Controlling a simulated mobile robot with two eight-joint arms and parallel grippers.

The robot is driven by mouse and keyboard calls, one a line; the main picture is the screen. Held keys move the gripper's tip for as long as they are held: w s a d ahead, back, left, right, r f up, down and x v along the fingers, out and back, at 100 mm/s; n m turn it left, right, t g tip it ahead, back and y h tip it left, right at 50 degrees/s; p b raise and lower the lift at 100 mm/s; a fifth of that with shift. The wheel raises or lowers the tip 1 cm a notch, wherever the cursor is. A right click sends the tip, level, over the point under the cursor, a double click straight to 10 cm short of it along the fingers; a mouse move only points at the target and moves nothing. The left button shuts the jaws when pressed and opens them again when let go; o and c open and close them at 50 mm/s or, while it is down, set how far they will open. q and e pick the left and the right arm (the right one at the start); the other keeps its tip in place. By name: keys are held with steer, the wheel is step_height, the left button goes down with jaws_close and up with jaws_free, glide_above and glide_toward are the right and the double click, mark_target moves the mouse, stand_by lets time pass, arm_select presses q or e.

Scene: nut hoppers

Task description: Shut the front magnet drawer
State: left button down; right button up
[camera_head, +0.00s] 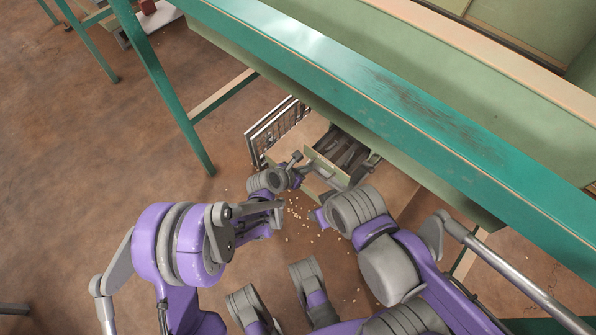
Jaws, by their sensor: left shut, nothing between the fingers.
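The magnet drawer (322,165) has a pale green front and sits low under the green frame. It stands pulled out, with dark bars (346,152) showing behind its front. My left gripper (296,158) is shut and empty, close to the left end of the drawer front; I cannot tell whether it touches. My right gripper (317,215) is near the drawer's lower side, mostly hidden by its own wrist, so its fingers cannot be made out.
A barred rack (278,128) stands left of the drawer. Scattered nuts (310,218) lie on the brown floor. A green beam (400,105) crosses above the drawer, and a green leg (170,90) stands to the left. The floor at left is mostly clear.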

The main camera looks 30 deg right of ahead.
mark_target(322, 159)
arm_select(q)
steer(key=d, duration=0.1)
steer(key=w+d, duration=0.1)
steer(key=d+f, duration=0.1)
steer(key=shift+w+d+f+b, duration=0.1)
steer(key=shift+w+d+b, duration=0.2)
steer(key=shift+d, duration=0.1)
steer(key=shift+w+d, duration=0.25)
steer(key=shift+d, duration=0.3)
steer(key=w+d, duration=0.1)
steer(key=d, duration=0.1)
steer(key=w+d, duration=0.1)
steer(key=d, duration=0.2)
steer(key=w+d, duration=0.1)
steer(key=d, duration=0.2)
steer(key=shift+w+d, duration=0.2)
steer(key=shift+d, duration=0.05)
steer(key=shift+a, duration=0.15)
